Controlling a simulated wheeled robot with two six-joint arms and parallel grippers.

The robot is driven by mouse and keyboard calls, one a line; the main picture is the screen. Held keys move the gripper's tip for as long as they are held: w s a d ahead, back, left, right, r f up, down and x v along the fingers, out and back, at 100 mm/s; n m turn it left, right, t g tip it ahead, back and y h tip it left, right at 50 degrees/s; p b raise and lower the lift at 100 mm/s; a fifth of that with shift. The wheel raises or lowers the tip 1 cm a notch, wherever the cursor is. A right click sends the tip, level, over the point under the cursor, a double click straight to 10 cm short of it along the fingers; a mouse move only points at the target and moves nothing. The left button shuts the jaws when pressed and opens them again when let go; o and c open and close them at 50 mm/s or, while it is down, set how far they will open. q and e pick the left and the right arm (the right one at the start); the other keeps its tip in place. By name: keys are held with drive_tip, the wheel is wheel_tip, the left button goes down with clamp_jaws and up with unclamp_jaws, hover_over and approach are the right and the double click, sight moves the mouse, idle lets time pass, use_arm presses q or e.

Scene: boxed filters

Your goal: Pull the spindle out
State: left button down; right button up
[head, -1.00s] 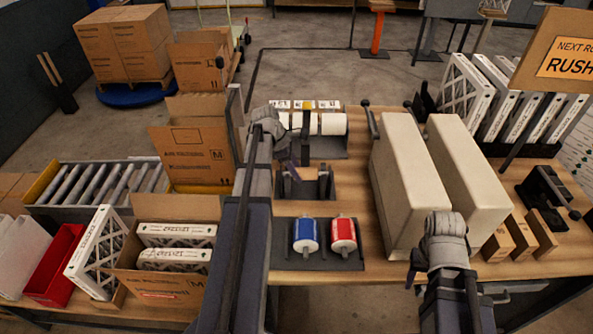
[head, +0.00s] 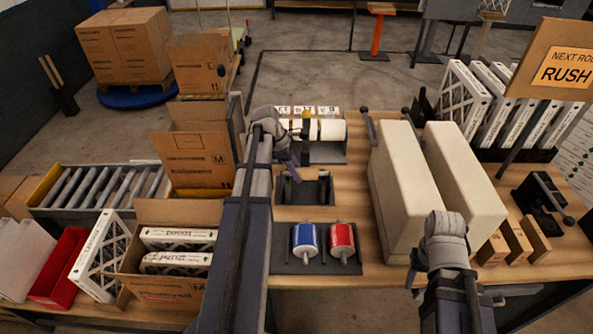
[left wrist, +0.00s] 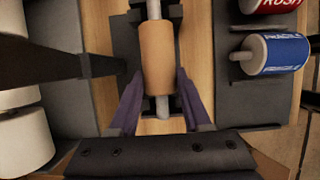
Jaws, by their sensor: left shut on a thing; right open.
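In the left wrist view, the spindle is a grey rod (left wrist: 162,105) running through a tan core (left wrist: 157,58). The purple fingers of my left gripper (left wrist: 160,112) lie on either side of the rod's near end, shut on it. The rod and core show over a dark holder (left wrist: 128,60); I cannot tell whether they touch it. In the head view my left gripper (head: 289,160) is by the left side of the dark holder tray (head: 318,192), and the core is hard to make out there. My right gripper (head: 411,278) is open near the table's front edge, far from the spindle.
Two tall beige blocks (head: 405,185) stand to the right. An open carton (head: 190,150) stands left of my left arm.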

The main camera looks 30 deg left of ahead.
use_arm(q)
drive_tip(key=shift+r+p, duration=1.25)
drive_tip(key=shift+r, duration=0.1)
wheel_tip(320, 180, up, 9)
drive_tip(key=p, duration=0.9)
